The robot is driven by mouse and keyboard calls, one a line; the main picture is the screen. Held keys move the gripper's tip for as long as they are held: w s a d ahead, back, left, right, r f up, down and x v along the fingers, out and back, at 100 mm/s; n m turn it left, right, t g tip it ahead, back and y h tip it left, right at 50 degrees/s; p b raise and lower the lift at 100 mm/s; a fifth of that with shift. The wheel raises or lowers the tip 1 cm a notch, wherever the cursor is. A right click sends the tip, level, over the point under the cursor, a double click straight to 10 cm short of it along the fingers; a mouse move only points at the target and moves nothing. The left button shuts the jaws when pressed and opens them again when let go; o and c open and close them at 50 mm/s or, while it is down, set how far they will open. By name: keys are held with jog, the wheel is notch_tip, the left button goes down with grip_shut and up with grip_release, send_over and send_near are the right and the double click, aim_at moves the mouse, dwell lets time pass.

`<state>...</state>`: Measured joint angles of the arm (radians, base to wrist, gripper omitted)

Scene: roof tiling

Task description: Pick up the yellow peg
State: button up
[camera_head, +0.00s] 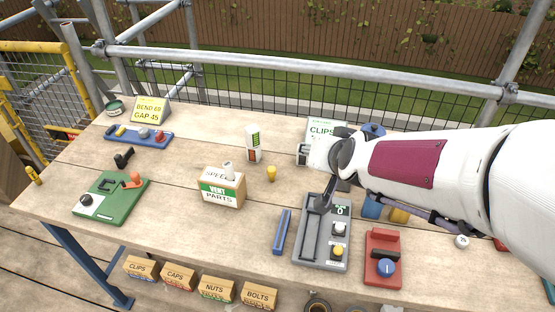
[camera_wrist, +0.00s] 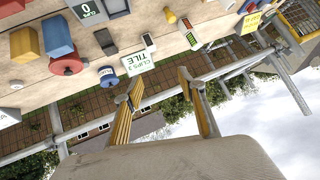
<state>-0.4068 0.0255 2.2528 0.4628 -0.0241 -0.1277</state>
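In the wrist view a small yellow-brown cylinder (camera_wrist: 169,17) near the top looks like the same peg. My gripper (camera_wrist: 160,79) has its two fingers spread apart with nothing between them. They point toward the table edge and the clips sign, apart from the peg.
The parts box (camera_head: 222,188) is left of the peg and the white tube (camera_head: 253,144) behind it. A grey panel (camera_head: 311,262) with a lever, a blue bar (camera_head: 282,232) and a red block (camera_head: 383,262) lie in front. Scaffold rails (camera_head: 300,72) run behind the table.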

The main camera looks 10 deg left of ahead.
jog(key=w+a+f+t+h, duration=0.1)
jog(key=w+a+f+t, duration=0.1)
jog(key=w+a+f, duration=0.5)
jog(key=t+h, duration=0.2)
send_near(273, 174)
jog(key=w, duration=0.3)
jog(key=shift+w+r+m, duration=0.1)
jog(key=shift+w+m, duration=0.2)
jog(key=shift+m, duration=0.1)
jog(key=shift+s+a+f+h, duration=0.1)
jog(key=shift+s+f+h, duration=0.1)
jog(key=shift+f, duration=0.2)
jog(key=shift+s+a+f+h, duration=0.1)
jog(key=shift+f+h, duration=0.1)
jog(key=shift+f, duration=0.2)
jog(key=shift+w, duration=0.15)
jog(key=shift+x, duration=1.25)
jog(key=shift+a, duration=0.1)
jog(key=shift+w, duration=0.1)
